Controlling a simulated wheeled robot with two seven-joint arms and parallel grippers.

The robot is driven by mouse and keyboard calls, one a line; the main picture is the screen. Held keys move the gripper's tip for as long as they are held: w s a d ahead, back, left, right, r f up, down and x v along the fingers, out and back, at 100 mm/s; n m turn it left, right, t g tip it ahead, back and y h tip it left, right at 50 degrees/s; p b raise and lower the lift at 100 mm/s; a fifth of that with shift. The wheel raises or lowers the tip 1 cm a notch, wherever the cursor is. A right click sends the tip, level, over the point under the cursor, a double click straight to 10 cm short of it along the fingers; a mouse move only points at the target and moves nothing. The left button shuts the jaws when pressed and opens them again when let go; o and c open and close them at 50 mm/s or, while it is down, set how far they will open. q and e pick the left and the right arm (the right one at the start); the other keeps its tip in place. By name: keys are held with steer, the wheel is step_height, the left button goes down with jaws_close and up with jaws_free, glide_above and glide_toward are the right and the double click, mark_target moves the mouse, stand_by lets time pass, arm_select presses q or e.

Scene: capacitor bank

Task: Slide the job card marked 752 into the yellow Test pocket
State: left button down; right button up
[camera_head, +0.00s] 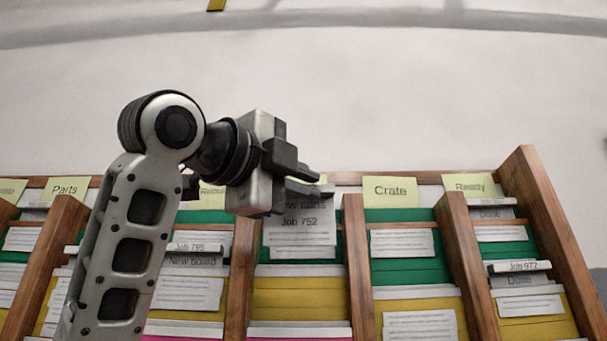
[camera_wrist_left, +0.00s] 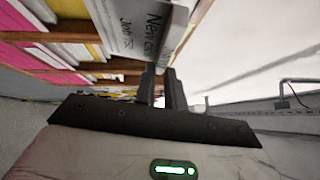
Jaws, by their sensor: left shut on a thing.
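The job card marked 752 (camera_head: 300,232) is a grey-white card held by its top in my left gripper (camera_head: 308,180), whose fingers are shut on it. It hangs upright at the top green pocket of the column left of Crate; I cannot tell whether its lower end is inside or in front. In the left wrist view the card (camera_wrist_left: 135,28) lies beyond the fingertips (camera_wrist_left: 162,72). The yellow pocket (camera_head: 298,297) of that column is below the card. No label reading Test is legible; the label above this column is mostly hidden by my gripper.
Wooden dividers (camera_head: 356,270) separate the columns. The Crate label (camera_head: 390,190), Ready label (camera_head: 469,185) and Parts label (camera_head: 68,189) show. Other cards stand in neighbouring pockets, such as Job 785 (camera_head: 190,262) and Job 972 (camera_head: 520,268). The wall above the rack is clear.

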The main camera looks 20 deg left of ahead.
mark_target(294, 203)
arm_select(q)
steer(key=w, duration=0.2)
steer(key=w+a, duration=0.1)
steer(key=w, duration=0.1)
steer(key=w+p, duration=0.1)
steer(key=w, duration=0.1)
steer(key=shift+a+f, duration=0.25)
steer(key=shift+a, duration=0.15)
steer(key=shift+w+a+f, duration=0.1)
steer(key=shift+w+a, duration=0.05)
steer(key=shift+w, duration=0.45)
steer(key=shift+w+a, duration=0.15)
steer(key=shift+w, duration=0.45)
steer(key=shift+s, duration=0.1)
steer(key=shift+f, duration=0.15)
steer(key=shift+f+b, duration=1.85)
steer(key=shift+f, duration=0.45)
steer(key=c, duration=1.4)
jaws_free()
